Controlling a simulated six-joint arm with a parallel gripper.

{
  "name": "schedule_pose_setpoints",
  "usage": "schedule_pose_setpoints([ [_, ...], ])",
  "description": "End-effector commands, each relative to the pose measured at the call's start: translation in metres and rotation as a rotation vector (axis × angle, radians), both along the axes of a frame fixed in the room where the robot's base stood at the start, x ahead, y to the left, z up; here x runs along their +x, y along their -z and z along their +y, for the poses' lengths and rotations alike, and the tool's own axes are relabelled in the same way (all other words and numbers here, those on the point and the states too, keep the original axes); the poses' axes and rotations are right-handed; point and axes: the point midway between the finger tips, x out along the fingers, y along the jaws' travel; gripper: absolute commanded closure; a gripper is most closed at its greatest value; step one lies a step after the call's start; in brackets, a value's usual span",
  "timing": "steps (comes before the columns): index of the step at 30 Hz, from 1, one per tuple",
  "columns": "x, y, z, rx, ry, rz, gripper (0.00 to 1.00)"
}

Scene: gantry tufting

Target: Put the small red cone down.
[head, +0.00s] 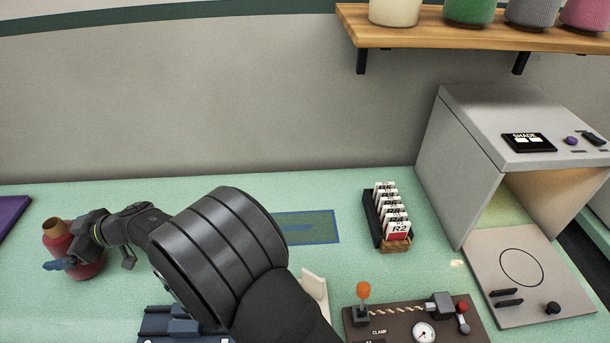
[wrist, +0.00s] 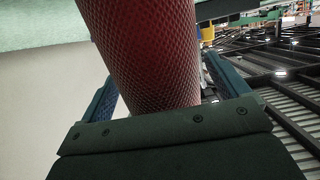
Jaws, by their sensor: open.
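The red cone (head: 88,269) is at the left of the green counter in the head view, upright, with a tan open top. It appears to stand on the counter, though my gripper partly covers it. My gripper (head: 72,247) is around the cone's upper body, open. In the wrist view the cone's red textured side (wrist: 145,45) fills the space between the two blue finger pads, with a gap seen at each side.
A purple item (head: 12,214) lies at the far left edge. A blue-marked mat (head: 318,229), a card rack (head: 375,215), a brown clamp board (head: 390,329) and a grey booth (head: 470,140) stand rightward. A wooden shelf (head: 450,38) with yarn cones hangs above.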

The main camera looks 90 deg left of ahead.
Motion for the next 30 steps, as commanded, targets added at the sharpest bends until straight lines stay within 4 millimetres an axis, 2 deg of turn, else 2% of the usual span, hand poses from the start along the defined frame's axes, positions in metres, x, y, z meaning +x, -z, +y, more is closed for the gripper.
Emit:
schedule_pose_setpoints([
  [6, 0.0, 0.0, 0.0, 0.0, 0.0, 0.0, 0.09],
  [15, 0.0, -0.001, 0.0, 0.001, 0.0, 0.001, 0.66],
  [23, 0.0, -0.003, 0.0, 0.001, 0.0, 0.001, 0.66],
  [26, 0.0, -0.01, 0.0, 0.004, -0.001, 0.002, 0.66],
  [30, 0.0, -0.029, 0.0, 0.005, -0.001, 0.002, 0.66],
])
